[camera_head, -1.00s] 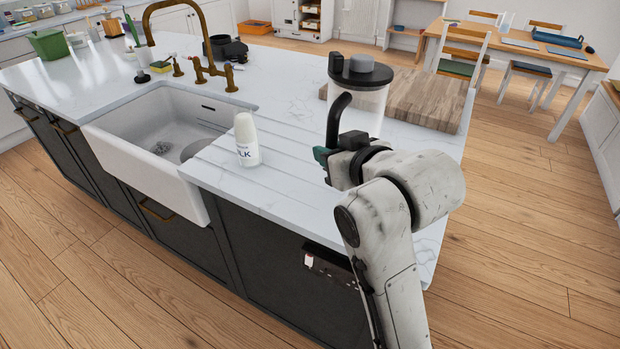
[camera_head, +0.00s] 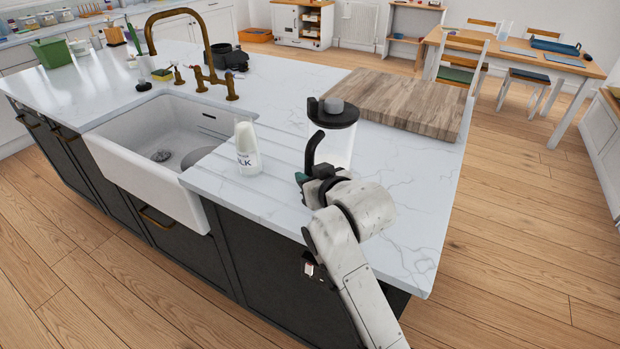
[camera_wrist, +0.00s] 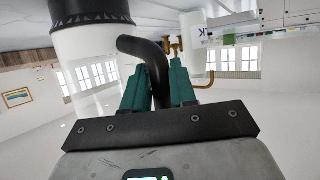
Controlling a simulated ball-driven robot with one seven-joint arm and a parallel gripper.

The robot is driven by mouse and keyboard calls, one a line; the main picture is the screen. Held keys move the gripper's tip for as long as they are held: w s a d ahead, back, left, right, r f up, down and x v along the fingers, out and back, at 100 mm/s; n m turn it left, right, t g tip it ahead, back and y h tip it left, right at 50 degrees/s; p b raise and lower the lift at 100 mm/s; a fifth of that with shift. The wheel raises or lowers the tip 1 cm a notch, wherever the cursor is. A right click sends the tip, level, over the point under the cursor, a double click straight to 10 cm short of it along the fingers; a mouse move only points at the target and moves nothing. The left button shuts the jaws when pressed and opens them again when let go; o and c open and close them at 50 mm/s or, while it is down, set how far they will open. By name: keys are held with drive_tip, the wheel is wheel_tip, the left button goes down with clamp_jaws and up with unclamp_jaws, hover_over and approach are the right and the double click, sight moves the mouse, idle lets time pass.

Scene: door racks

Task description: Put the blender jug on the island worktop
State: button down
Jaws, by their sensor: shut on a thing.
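The blender jug (camera_head: 339,145) has a clear body, a black lid with a grey cap and a black handle. It is upright over the island worktop (camera_head: 405,225), between the milk bottle and the wooden board. I cannot tell whether its base touches the worktop. My gripper (camera_head: 306,182) is at the handle's lower part, partly hidden by my wrist. In the wrist view, the green fingers of my gripper (camera_wrist: 161,88) are shut on the black handle (camera_wrist: 150,52), with the jug (camera_wrist: 90,48) at the upper left.
A white milk bottle (camera_head: 247,150) stands left of the jug. A wooden board (camera_head: 410,103) lies behind it. The white sink (camera_head: 150,165) and brass tap (camera_head: 205,70) are further left. The worktop right of the jug is clear.

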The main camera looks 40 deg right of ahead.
drive_tip(key=shift+f, duration=0.15)
drive_tip(key=c, duration=1.3)
unclamp_jaws()
drive_tip(key=shift+f, duration=0.2)
drive_tip(key=shift+c, duration=0.2)
drive_tip(key=o, duration=0.4)
drive_tip(key=shift+o, duration=0.2)
drive_tip(key=shift+r, duration=0.1)
drive_tip(key=v, duration=1.2)
